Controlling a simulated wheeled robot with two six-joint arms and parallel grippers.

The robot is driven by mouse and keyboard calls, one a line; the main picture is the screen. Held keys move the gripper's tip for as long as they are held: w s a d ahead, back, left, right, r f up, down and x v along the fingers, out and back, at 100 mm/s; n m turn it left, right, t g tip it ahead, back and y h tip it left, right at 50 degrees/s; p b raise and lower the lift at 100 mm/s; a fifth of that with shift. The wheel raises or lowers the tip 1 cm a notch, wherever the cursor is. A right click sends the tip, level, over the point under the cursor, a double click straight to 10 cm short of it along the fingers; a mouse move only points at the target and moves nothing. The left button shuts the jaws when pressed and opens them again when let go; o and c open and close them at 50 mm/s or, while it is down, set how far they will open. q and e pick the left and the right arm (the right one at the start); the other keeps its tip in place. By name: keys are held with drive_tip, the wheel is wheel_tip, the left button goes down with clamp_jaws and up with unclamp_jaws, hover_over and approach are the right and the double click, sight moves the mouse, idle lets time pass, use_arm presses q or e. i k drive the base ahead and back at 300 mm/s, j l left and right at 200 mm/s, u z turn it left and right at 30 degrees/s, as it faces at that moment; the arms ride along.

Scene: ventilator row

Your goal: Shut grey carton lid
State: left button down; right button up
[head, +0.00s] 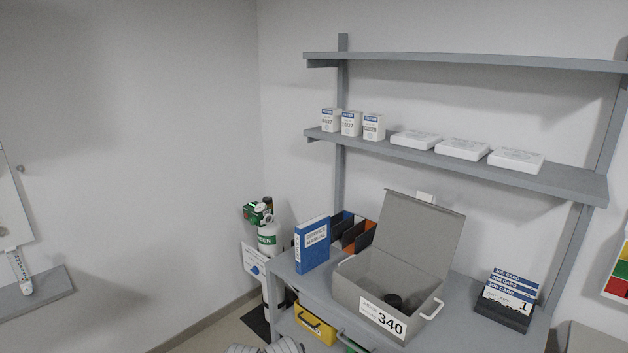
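The grey carton (358,290) stands on the grey bench, with a white label reading 340 on its front. Its lid (420,233) is open, standing up at the back and leaning slightly backward, with a small white tab at its top edge. A dark round object (393,301) lies inside the carton. A white handle (433,310) sits at the carton's front right. Neither of my grippers is in view.
A blue service manual (312,244) and dark and orange folders (359,235) stand left of the carton. A job card holder (506,303) is to its right. A shelf (520,178) with boxes runs above. A green-labelled cylinder (268,238) stands left of the bench.

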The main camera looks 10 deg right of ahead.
sight(423, 234)
drive_tip(key=l+z, duration=0.4)
drive_tip(key=i+l+z, duration=0.1)
drive_tip(key=l+z, duration=0.3)
drive_tip(key=l+u, duration=0.1)
drive_tip(key=l, duration=0.3)
